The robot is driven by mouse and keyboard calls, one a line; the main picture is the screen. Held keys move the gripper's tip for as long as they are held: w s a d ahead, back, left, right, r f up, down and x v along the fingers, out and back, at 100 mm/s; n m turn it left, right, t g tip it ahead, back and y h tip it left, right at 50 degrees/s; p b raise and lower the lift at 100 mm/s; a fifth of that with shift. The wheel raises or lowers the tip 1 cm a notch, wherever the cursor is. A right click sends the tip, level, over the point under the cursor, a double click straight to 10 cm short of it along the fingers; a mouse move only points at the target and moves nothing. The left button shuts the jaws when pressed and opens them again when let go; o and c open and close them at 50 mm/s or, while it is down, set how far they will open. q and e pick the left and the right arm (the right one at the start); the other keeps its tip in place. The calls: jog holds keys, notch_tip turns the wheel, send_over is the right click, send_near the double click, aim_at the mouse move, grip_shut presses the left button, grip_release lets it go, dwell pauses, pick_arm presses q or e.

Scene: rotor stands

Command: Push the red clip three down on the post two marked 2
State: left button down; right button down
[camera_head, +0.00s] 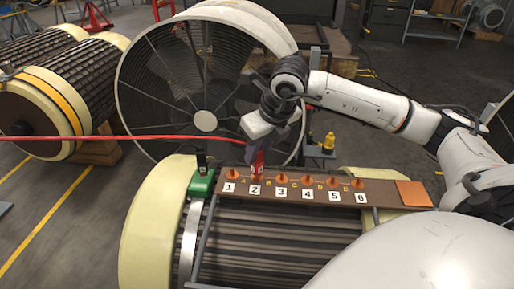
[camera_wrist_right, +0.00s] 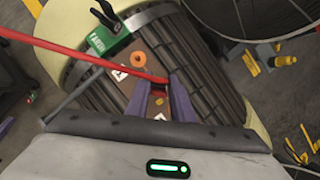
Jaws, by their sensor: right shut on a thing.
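The red clip (camera_head: 257,164) stands at the post marked 2 on the brown board (camera_head: 390,195), above the white 2 label (camera_head: 255,191). My right gripper (camera_head: 255,149) points down from above with its purple fingers shut on the clip. In the right wrist view the two fingers (camera_wrist_right: 160,98) flank the clip (camera_wrist_right: 157,88). Post two is mostly hidden by the clip, and I cannot tell how far down the clip sits. A red cable (camera_head: 120,138) runs from the left to the clip. My left gripper is not in view.
Orange posts stand at labels 1 (camera_head: 233,174), 3 (camera_head: 281,178) and beyond. A green block with a black handle (camera_head: 201,183) sits at the board's left end. An orange square (camera_head: 413,193) marks the right end. A large fan (camera_head: 175,80) stands behind.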

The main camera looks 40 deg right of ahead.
jog(key=shift+f+b, duration=0.45)
dwell(0.6)
jog(key=c, duration=1.5)
grip_release()
jog(key=shift+o, duration=0.2)
jog(key=shift+r, duration=0.35)
jog(key=p+v, duration=0.1)
jog(key=v, duration=0.8)
jog(key=shift+s+r+p, duration=0.2)
jog(key=shift+r+p, duration=0.1)
jog(key=shift+p, duration=0.1)
